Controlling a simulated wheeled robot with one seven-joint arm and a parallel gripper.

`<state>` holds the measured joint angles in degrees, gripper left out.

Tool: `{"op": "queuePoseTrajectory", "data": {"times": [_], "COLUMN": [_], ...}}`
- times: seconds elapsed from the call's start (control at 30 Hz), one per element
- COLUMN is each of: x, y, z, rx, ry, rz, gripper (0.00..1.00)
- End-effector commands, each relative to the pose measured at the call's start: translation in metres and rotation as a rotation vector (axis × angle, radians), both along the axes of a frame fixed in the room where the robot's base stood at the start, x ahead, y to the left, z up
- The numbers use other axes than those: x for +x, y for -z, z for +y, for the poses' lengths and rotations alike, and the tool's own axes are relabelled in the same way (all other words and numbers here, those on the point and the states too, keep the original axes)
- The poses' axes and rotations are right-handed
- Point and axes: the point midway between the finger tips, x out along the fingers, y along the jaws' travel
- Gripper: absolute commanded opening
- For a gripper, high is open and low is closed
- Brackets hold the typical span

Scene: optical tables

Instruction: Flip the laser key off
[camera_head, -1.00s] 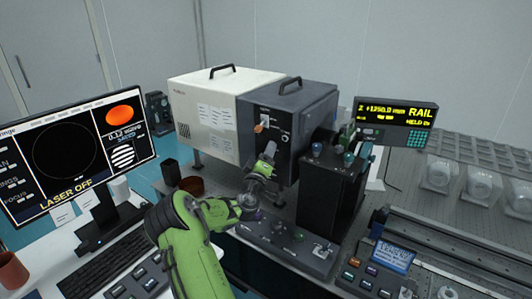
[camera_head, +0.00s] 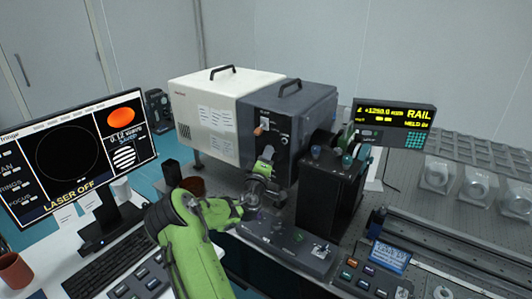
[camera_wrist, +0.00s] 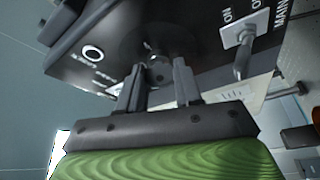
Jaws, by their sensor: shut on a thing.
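The laser box's dark front half (camera_head: 312,105) carries the control panel. My gripper (camera_head: 267,154) is right at this panel, below its upper switch. In the wrist view my gripper's fingers (camera_wrist: 159,70) reach to a dark round fitting (camera_wrist: 152,42) and close around a small part there, apparently the laser key; the fingers and shadow hide most of it, so its turn angle cannot be told. A white switch plate (camera_wrist: 246,28) with a lever, marked ON and MAIN, is to the right of the fingers. The monitor (camera_head: 72,158) reads LASER OFF.
A white ringed round fitting (camera_wrist: 92,53) lies left of the fingers on the panel. A black block with knobs (camera_head: 330,195) stands close at the right of my gripper. A low control box (camera_head: 285,242) lies below it. A brown cup (camera_head: 192,185) is at the left.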

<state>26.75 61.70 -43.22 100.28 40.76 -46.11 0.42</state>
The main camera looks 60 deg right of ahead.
Motion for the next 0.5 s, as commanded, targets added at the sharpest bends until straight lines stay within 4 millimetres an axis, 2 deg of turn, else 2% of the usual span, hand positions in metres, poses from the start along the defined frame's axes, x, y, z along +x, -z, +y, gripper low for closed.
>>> {"op": "queuePoseTrajectory", "data": {"times": [0.03,0.5], "x": [-0.0002,-0.0005], "y": [-0.0047,-0.0049], "z": [0.0004,0.0007], "rx": [0.011,0.058], "ry": [0.001,0.0], "rz": [0.035,0.332], "gripper": [0.04,0.04]}}
